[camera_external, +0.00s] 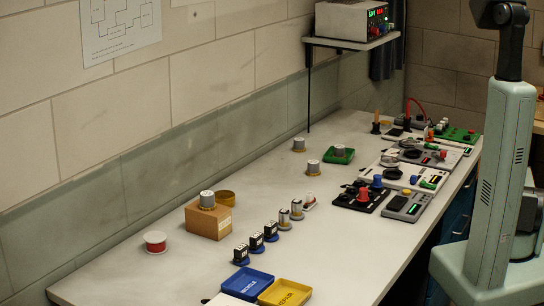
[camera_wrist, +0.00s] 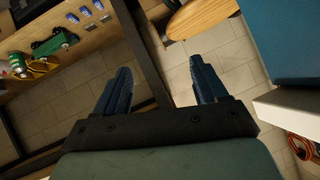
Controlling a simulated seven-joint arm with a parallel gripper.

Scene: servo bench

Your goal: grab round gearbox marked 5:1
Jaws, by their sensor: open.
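Several round grey gearboxes with brass-coloured bases stand on the bench in the external view. One gearbox (camera_external: 207,199) sits on a wooden block, one gearbox (camera_external: 340,150) is on a green tray (camera_external: 338,157), and two more, a back gearbox (camera_external: 299,144) and a middle gearbox (camera_external: 313,167), stand on the bare bench. Their markings are too small to read, so I cannot tell which is 5:1. My gripper (camera_wrist: 158,92) is open and empty in the wrist view, its fingers apart and away from the gearboxes. It is out of frame in the external view.
A wooden block (camera_external: 208,222), a red spool (camera_external: 155,242) and blue (camera_external: 247,283) and yellow (camera_external: 285,293) bins occupy the near bench. Small motors (camera_external: 257,240) stand in a row. Electronics boards (camera_external: 362,197) crowd the right edge. Bare bench (camera_external: 200,265) lies between them.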

